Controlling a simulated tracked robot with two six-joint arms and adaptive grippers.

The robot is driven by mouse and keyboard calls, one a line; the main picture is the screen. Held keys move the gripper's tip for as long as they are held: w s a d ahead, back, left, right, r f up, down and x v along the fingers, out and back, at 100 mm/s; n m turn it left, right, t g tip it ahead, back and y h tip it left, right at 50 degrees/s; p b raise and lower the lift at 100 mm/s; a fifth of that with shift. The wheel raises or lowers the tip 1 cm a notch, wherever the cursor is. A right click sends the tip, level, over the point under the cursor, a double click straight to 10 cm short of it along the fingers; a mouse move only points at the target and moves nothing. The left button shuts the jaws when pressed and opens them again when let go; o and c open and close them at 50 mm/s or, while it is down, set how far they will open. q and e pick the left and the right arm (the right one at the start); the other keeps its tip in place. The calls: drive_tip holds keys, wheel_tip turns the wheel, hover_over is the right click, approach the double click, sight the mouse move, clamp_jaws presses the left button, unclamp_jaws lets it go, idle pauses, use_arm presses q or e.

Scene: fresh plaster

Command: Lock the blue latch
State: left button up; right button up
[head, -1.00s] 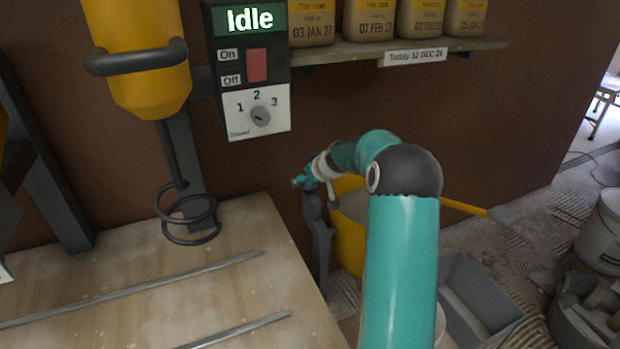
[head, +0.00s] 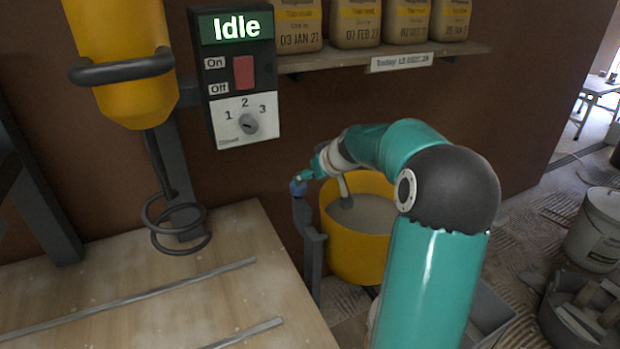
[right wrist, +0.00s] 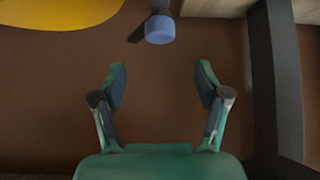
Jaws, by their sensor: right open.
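The blue latch knob (head: 298,187) sits on top of a dark grey upright post (head: 311,250) beside the yellow bucket. In the right wrist view the rounded blue knob (right wrist: 160,30) is at the top centre, on a dark lever-like piece. My right gripper (head: 310,174) is at the knob in the head view, partly overlapping it, and small there. In the right wrist view my right gripper (right wrist: 162,80) is open and empty, its fingers spread apart. The knob lies beyond the fingertips, not between them. My left gripper is in neither view.
The yellow bucket (head: 345,245) holds grey material with a tool in it. A control box (head: 240,75) reading Idle hangs on the wall, left of a shelf (head: 460,50) with bags. A wooden board (head: 120,300) with metal strips lies at lower left. Buckets stand at right.

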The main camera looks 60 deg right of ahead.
idle(0.3)
drive_tip(key=s+r+m+y+p, duration=0.1)
drive_tip(key=s+r+m+p, duration=0.1)
drive_tip(key=m, duration=1.5)
drive_tip(key=s+r+m+p, duration=0.1)
drive_tip(key=s+m+p, duration=0.1)
drive_tip(key=m, duration=1.5)
drive_tip(key=shift+t, duration=0.3)
drive_tip(key=b+x, duration=0.1)
drive_tip(key=x, duration=1)
drive_tip(key=b+x, duration=0.1)
drive_tip(key=x, duration=0.4)
drive_tip(key=shift+w+a+b, duration=0.2)
drive_tip(key=shift+w+b, duration=0.15)
drive_tip(key=shift+w, duration=0.15)
